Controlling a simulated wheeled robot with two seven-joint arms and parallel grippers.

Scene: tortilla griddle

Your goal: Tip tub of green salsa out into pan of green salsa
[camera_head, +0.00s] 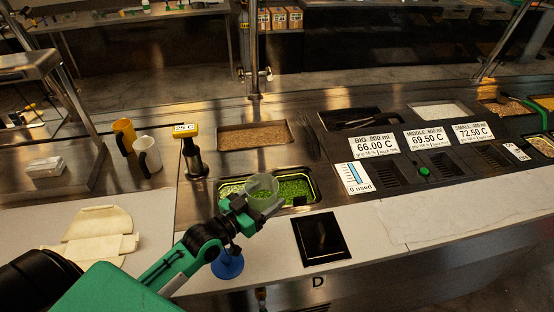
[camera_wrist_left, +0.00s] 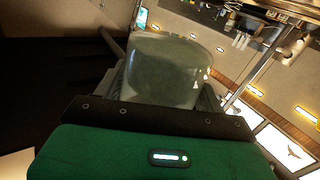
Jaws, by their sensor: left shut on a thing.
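My left gripper (camera_head: 254,213) is shut on a clear tub (camera_head: 262,186), held over the left part of the pan of green salsa (camera_head: 303,177). In the left wrist view the tub (camera_wrist_left: 168,72) sits between my fingers, cloudy and see-through. In the head view its mouth faces up and toward the camera; green shows through it, and I cannot tell whether that is salsa inside or the pan behind. The pan is sunk in the counter and holds bright green salsa. The tub hides part of the pan. My right gripper is not in view.
A pan of brown food (camera_head: 252,136) lies behind the salsa pan. A thermometer stand reading 25 C (camera_head: 192,152) and two mugs (camera_head: 149,156) stand to the left. A black square plate (camera_head: 321,238) lies in front.

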